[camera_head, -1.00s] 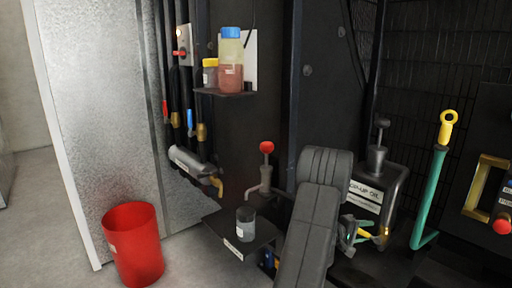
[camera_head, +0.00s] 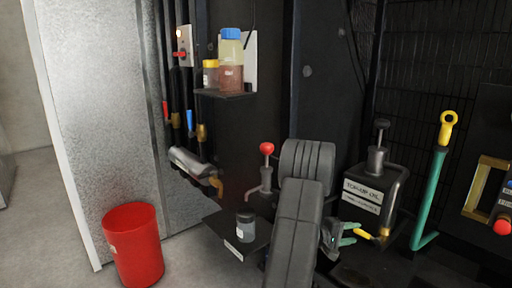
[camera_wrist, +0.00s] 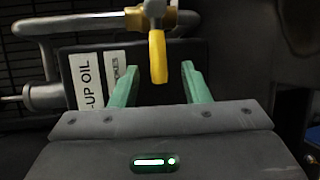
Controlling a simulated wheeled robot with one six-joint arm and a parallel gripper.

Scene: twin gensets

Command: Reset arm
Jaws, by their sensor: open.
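My gripper (camera_head: 348,236) is at the lower right of the head view, beside my arm's dark grey links. Its green fingers are open and nothing is between them. In the wrist view my gripper (camera_wrist: 160,85) shows its two green fingers apart. A yellow handle (camera_wrist: 158,55) hangs just beyond the fingertips, near the gap and not gripped. It also shows in the head view, where the yellow handle (camera_head: 372,236) lies just right of the fingers. The top-up oil can (camera_head: 366,192) with a pump on top stands behind the gripper.
A small shelf holds a jar (camera_head: 245,226); an upper shelf holds two bottles (camera_head: 231,62). A red bucket (camera_head: 133,243) stands on the floor at left. A red-knobbed lever (camera_head: 266,150) is close to my arm. A green lever with yellow ring (camera_head: 432,180) rises at right.

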